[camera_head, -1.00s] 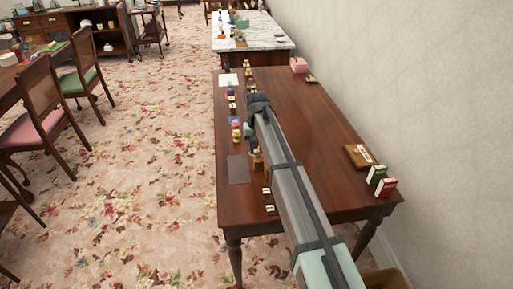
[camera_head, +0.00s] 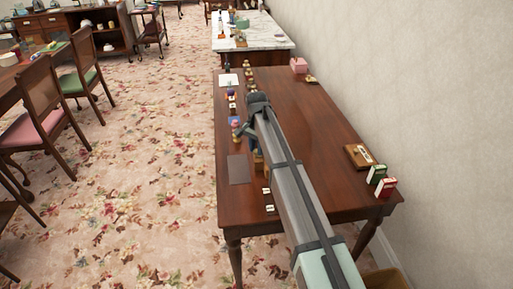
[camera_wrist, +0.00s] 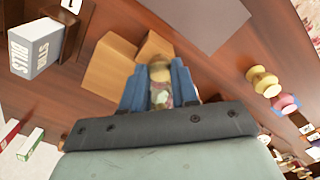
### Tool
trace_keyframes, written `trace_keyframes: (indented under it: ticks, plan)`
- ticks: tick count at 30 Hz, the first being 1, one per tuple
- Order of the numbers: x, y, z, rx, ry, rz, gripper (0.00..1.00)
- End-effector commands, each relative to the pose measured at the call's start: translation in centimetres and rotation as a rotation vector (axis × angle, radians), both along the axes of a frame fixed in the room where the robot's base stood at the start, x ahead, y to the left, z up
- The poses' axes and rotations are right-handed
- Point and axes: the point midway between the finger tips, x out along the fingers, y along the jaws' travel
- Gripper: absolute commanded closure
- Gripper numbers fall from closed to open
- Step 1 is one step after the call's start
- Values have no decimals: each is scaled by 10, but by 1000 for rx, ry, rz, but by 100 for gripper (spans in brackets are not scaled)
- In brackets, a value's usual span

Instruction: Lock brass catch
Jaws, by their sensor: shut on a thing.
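In the wrist view my gripper (camera_wrist: 159,88) has its two blue fingers closed around a small brass-coloured rounded piece (camera_wrist: 160,73). I cannot tell for sure that this piece is the brass catch. A plain light-brown wooden block or box (camera_wrist: 108,66) lies just beyond the fingers, with a second wooden face (camera_wrist: 154,46) beside it. The lower part between the fingers is blurred. In the head view my gripper (camera_head: 243,130) is low over the left side of the brown table, partly hidden by my arm. A bit of the wooden block (camera_head: 258,161) shows beside the arm.
Several small coloured pieces (camera_head: 232,108) line the table's left edge; yellow spool-like ones (camera_wrist: 262,80) show close right of my gripper. A dark flat sheet (camera_head: 238,169) lies nearby. A wooden board (camera_head: 359,156) and small boxes (camera_head: 386,187) stand at right. The table's middle (camera_head: 305,130) is clear.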

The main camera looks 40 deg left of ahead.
Motion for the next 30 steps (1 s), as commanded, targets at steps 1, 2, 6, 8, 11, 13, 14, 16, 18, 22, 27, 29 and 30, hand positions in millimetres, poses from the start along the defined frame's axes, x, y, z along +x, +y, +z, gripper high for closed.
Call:
trace_keyframes:
  ticks: [1,2,6,8,11,13,14,16,18,22,27,29,30]
  plan:
    - [0,0,0,0,0,-11,100]
    - [0,0,0,0,0,-17,100]
    - [0,0,0,0,0,-32,100]
    - [0,0,0,0,0,-35,100]
    - [0,0,0,0,0,-36,100]
    - [0,0,0,0,0,-36,100]
    - [0,0,0,0,0,-36,100]
    - [0,0,0,0,0,-36,100]
    - [0,0,0,0,0,-36,70]
    - [0,0,0,0,0,-35,58]
    - [0,0,0,0,0,-34,46]
    - [0,0,0,0,0,-34,46]
    - [0,0,0,0,0,-34,46]
